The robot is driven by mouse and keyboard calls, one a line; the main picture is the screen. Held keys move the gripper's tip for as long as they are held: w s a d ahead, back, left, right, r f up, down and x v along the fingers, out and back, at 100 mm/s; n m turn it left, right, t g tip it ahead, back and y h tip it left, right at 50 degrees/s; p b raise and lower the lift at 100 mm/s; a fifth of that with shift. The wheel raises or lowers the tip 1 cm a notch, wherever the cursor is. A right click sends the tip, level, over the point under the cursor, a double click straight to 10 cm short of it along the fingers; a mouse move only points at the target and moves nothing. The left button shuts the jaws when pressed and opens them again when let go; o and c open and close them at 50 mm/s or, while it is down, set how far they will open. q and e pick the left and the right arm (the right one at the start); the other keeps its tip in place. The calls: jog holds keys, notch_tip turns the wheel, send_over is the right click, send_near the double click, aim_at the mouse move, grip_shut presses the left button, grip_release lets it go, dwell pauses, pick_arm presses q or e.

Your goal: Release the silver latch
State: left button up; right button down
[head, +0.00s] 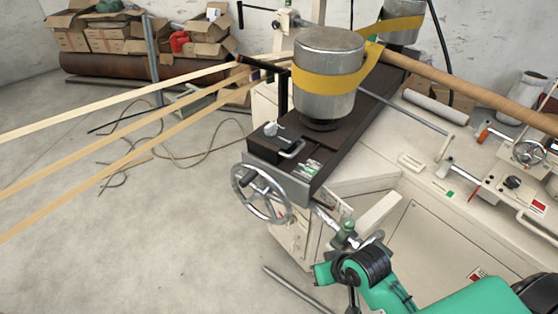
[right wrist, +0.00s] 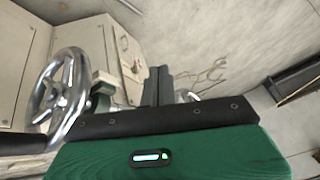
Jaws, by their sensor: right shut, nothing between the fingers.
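My right gripper (head: 324,273) is in the head view below the end of the dark machine beam, beside the machine's pale cabinet; its fingertips are hard to make out there. In the right wrist view its two black fingers (right wrist: 158,86) are closed together with nothing between them. A silver fitting with a green knob (head: 347,229) sits just above my right wrist, at the end of a short shaft. I cannot tell for certain which silver part is the latch. A small silver handle (head: 293,150) shows on the beam top. My left gripper is not in view.
A metal drum (head: 329,68) with a yellow belt (head: 330,85) stands on the beam. Pale strips (head: 110,108) stretch left. The floor at left is mostly clear, with loose cables.

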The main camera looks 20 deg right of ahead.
aim_at(270, 131)
jog(key=w+d+r+m+t+y, duration=0.2)
jog(key=w+d+r+m, duration=0.1)
jog(key=w+r, duration=0.3)
jog(key=w+d+r+m+t+y, duration=0.2)
jog(key=w+r, duration=0.5)
jog(key=w, duration=0.4)
jog(key=w+d+r+m+t+y, duration=0.2)
jog(key=w+d+r+m, duration=0.2)
jog(key=w, duration=0.5)
notch_tip(270, 131, up, 3)
jog(key=shift+d+f+m+t, duration=0.2)
jog(key=shift+m+t, duration=0.2)
jog(key=shift+m, duration=0.4)
jog(key=shift+a, duration=0.1)
jog(key=p+x, duration=0.1)
jog(key=x, duration=0.3)
jog(key=p+x, duration=0.1)
jog(key=x, duration=0.4)
jog(key=r+p+x, duration=0.1)
jog(key=x, duration=0.4)
jog(key=shift+w+p, duration=0.1)
jog(key=shift+p, duration=0.2)
